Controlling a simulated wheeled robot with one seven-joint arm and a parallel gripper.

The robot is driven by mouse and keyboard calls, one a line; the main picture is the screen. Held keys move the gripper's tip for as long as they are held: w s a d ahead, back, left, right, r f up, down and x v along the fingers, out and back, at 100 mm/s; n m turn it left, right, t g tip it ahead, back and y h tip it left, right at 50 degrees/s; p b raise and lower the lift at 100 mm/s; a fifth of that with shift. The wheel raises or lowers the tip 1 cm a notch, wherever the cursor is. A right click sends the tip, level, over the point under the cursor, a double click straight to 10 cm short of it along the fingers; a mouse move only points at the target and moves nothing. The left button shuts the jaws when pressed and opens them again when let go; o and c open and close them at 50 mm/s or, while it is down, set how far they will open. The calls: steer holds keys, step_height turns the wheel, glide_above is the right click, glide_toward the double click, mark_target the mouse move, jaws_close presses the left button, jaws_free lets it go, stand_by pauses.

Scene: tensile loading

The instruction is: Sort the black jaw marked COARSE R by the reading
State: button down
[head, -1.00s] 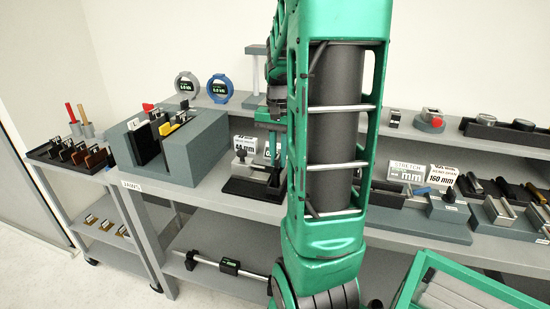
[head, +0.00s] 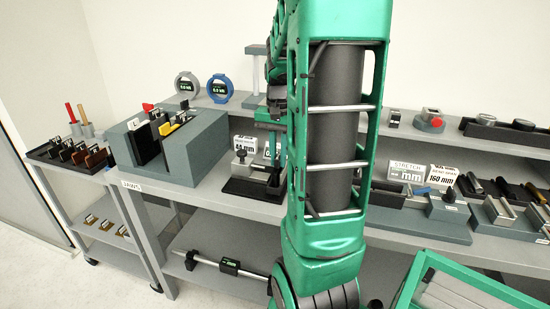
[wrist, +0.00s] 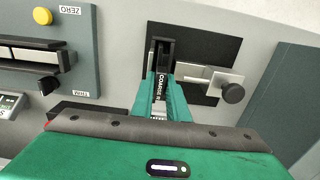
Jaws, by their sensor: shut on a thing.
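In the wrist view, my gripper (wrist: 162,78) is shut on the black jaw marked COARSE R (wrist: 158,90), whose white lettering runs along it between the green fingers. The jaw is over or at a black fixture (wrist: 203,46) with a silver clamp and a round black knob (wrist: 232,93); I cannot tell whether they touch. In the head view, the fixture (head: 246,187) stands on the bench beside a "44 mm" card (head: 244,143). My arm hides much of the gripper and the jaw there.
A grey slotted block (head: 195,155) at bench left holds black and yellow-marked pieces. A side cart has a black tray (head: 62,156) of jaws. A grey unit with a yellow ZERO button (wrist: 42,16) lies left of my gripper. Two round gauges, one blue (head: 220,88), stand on the shelf.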

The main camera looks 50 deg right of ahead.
stand_by(0.4)
steer(key=c, duration=1.6)
jaws_free()
steer(key=shift+c, duration=0.2)
step_height(320, 180, up, 12)
steer(key=s+a+f+n, duration=0.3)
steer(key=s+a+f, duration=0.3)
steer(key=s+a, duration=0.1)
steer(key=s+a+f+n, duration=0.4)
steer(key=s+a+f, duration=0.1)
steer(key=a, duration=0.4)
steer(key=shift+s+a+f, duration=0.3)
steer(key=shift+s+f, duration=0.1)
steer(key=shift+s, duration=0.5)
